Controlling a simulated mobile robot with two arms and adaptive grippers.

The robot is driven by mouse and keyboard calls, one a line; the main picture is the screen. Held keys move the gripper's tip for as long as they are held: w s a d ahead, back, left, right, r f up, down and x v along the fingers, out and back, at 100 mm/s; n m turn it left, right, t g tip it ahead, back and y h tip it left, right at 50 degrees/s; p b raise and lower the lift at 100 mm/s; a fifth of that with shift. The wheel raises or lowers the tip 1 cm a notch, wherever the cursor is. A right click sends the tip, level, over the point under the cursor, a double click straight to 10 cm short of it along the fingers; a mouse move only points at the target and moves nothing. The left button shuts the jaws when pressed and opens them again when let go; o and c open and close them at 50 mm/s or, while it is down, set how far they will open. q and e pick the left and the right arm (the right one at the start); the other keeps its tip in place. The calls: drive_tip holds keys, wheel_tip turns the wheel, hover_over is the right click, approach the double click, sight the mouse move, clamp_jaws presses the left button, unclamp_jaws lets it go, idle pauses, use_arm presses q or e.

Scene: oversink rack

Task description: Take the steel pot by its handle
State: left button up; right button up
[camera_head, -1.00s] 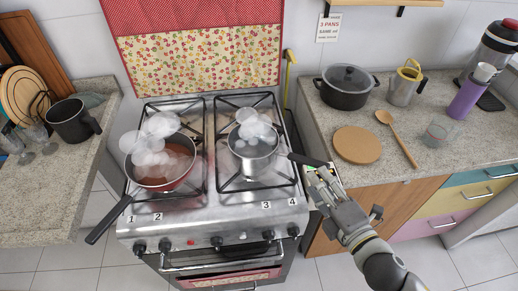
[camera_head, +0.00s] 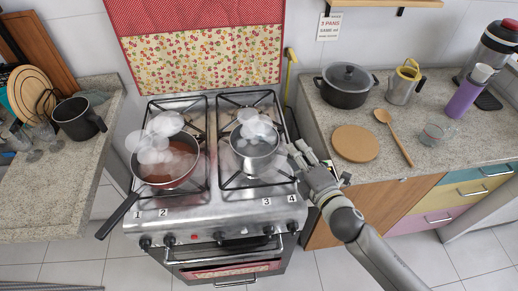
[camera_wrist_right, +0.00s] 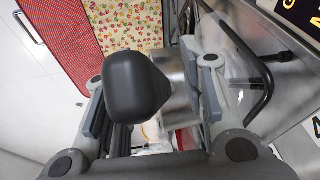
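The steel pot (camera_head: 252,158) stands on the right half of the stove and steams. In the head view my right gripper (camera_head: 297,157) is at the pot's right side and hides its handle. In the right wrist view the black handle (camera_wrist_right: 135,85) points toward the camera, between the two fingers of my right gripper (camera_wrist_right: 152,82). The fingers are apart, with a gap visible on each side of the handle. The steel side of the pot (camera_wrist_right: 182,98) shows behind it. My left gripper is not in view.
A red pan (camera_head: 170,172) steams on the stove's left half, its handle over the front edge. A lidded black pot (camera_head: 345,92), a steel jug (camera_head: 403,88), a round board (camera_head: 355,143) and a wooden spoon (camera_head: 396,140) are on the right counter. A dark pot (camera_head: 75,120) stands on the left counter.

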clamp_jaws()
idle(0.5)
drive_tip(key=shift+r, duration=0.1)
